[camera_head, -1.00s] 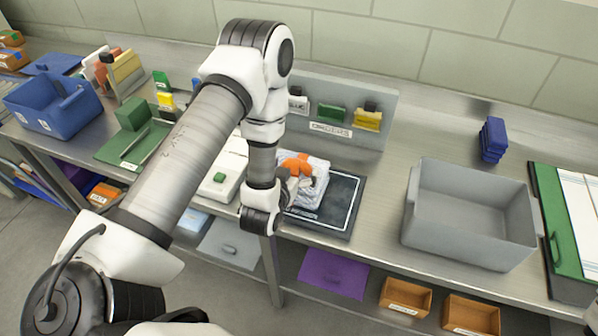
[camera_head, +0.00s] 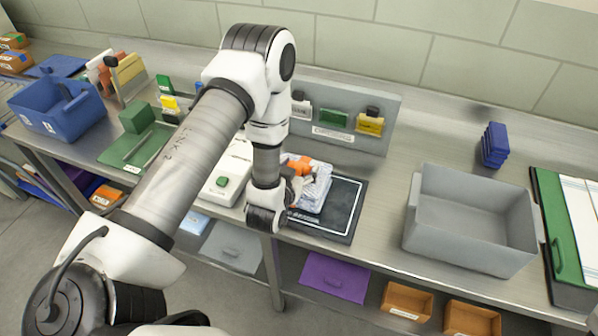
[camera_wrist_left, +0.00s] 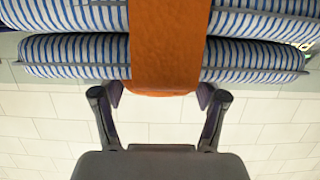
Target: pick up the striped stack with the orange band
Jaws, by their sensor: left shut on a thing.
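The striped stack (camera_head: 318,190) is at the left part of a dark board with a white outline (camera_head: 345,208) in the head view. I cannot tell whether it touches the board. In the left wrist view the stack (camera_wrist_left: 75,55) shows blue and white stripes in layers, with an orange band (camera_wrist_left: 166,45) around its middle. My left gripper (camera_head: 296,186) is at the stack's near left side. Its fingers (camera_wrist_left: 160,95) are on either side of the band in the wrist view, shut on the stack. The fingertips are partly hidden. My right gripper is not in view.
A grey bin (camera_head: 470,220) stands to the right, with bare bench between. A grey rack (camera_head: 345,110) with small coloured items stands behind the board. A white device with a green button (camera_head: 225,180) is just left. Blue blocks (camera_head: 495,145) stand at the back right.

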